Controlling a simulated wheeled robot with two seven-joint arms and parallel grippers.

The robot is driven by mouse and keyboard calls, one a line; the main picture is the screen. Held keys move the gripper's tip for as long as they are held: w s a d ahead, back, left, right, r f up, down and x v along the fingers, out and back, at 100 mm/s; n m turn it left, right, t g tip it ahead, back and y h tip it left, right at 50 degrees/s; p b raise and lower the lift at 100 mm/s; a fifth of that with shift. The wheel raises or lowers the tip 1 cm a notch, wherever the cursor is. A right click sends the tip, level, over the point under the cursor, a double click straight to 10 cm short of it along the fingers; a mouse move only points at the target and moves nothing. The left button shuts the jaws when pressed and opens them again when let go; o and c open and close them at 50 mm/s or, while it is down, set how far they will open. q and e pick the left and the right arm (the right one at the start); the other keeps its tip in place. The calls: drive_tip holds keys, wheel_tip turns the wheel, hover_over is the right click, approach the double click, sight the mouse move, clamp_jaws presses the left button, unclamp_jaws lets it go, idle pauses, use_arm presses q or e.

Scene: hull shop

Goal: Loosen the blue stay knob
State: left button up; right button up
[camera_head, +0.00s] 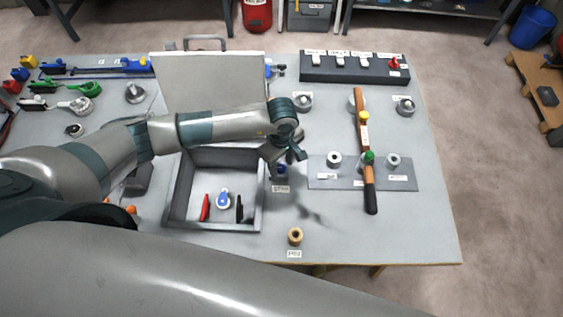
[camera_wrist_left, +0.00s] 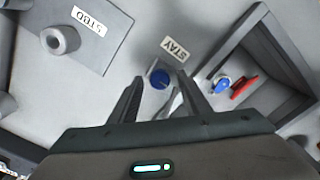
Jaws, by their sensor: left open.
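The blue stay knob (camera_head: 282,169) stands on the table just right of the open box, with its STAY label (camera_head: 281,188) in front of it. It also shows in the left wrist view (camera_wrist_left: 159,77), close beyond the fingertips. My left gripper (camera_head: 287,158) is open and empty, pointing down above the knob and partly covering it in the head view. In the left wrist view the knob appears between the two fingertips (camera_wrist_left: 160,85). I cannot tell the exact height gap. My right gripper is not in view.
The open grey box (camera_head: 174,205) with its raised lid (camera_head: 208,82) holds a red item, a blue-and-white item and a black item. A grey plate (camera_head: 322,183) with posts and a long wooden-handled bar (camera_head: 363,130) lies right. A tan knob (camera_head: 295,236) stands near the front edge.

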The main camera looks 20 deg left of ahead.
use_arm(q)
drive_tip(key=c, duration=1)
drive_tip(key=shift+c, duration=0.2)
